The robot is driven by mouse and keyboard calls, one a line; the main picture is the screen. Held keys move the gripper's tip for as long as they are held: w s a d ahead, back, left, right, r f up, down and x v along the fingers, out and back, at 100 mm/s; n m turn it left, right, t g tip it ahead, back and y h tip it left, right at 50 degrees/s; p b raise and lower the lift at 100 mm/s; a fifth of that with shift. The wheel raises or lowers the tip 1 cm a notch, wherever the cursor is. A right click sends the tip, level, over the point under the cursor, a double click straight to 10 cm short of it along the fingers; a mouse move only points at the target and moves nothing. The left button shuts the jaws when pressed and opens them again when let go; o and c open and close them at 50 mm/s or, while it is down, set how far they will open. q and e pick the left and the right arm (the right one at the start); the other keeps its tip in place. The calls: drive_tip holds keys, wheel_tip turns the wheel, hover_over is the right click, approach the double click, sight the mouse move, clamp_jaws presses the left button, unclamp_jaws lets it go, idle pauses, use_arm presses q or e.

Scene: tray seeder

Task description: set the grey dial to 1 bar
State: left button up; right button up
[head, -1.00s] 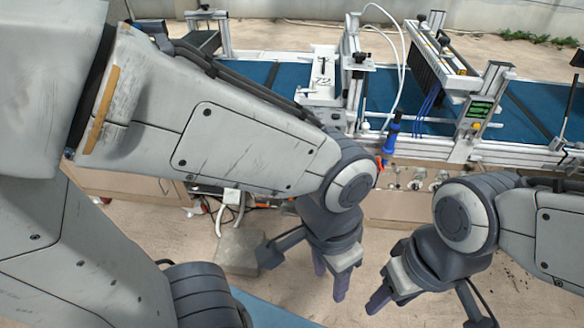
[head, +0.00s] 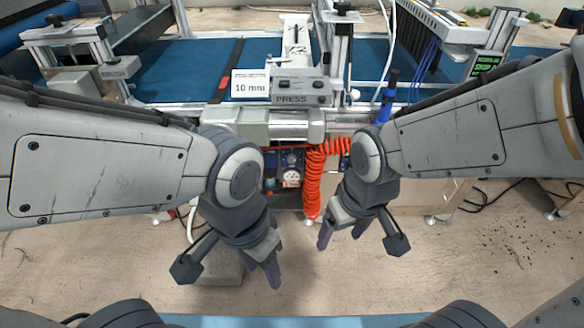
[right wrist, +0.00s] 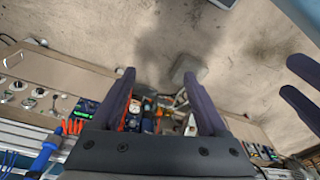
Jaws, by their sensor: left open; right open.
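A white round gauge (head: 291,177) shows in the head view under the machine, between my two arms, among blue and dark fittings. I cannot make out its reading, and I cannot pick out the grey dial for certain. My left gripper (head: 268,262) hangs in front of and below the gauge, open and empty. My right gripper (head: 341,237) is open and empty, to the right of the gauge and lower in the picture. In the right wrist view, the open fingers of my right gripper (right wrist: 160,85) frame small fittings under the machine.
A coiled red hose (head: 313,180) hangs right of the gauge. The press unit (head: 305,88) is above, beside a "10 mm" sign (head: 250,84). A blue-handled tool (head: 386,98) is near my right arm. A grey block (head: 216,266) sits on the floor behind my left gripper.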

drive_tip(key=w+d+f+m+t+b, duration=0.1)
drive_tip(key=w+d+f+m+b, duration=0.15)
drive_tip(key=w+f+b, duration=0.35)
drive_tip(key=w+d+f+m+t+b, duration=0.1)
drive_tip(key=w+d+f+b, duration=0.25)
drive_tip(key=f, duration=0.55)
drive_tip(key=w+d+f+m+t+b, duration=0.1)
drive_tip(key=w+d+f+m+b, duration=0.1)
drive_tip(key=w+f+b, duration=0.35)
drive_tip(key=m+t+y+b, duration=0.2)
drive_tip(key=m+t+y, duration=0.4)
drive_tip(key=m+t, duration=0.6)
approach(293, 161)
drive_tip(key=b+x, duration=0.1)
drive_tip(key=x, duration=0.1)
drive_tip(key=b+x, duration=0.1)
drive_tip(key=x, duration=0.1)
drive_tip(key=b+x, duration=0.1)
drive_tip(key=x, duration=0.2)
drive_tip(key=shift+f, duration=0.25)
use_arm(q)
wheel_tip(293, 161, down, 23)
drive_tip(key=shift+f, duration=0.2)
use_arm(e)
drive_tip(key=shift+x, duration=0.9)
drive_tip(key=shift+r, duration=0.15)
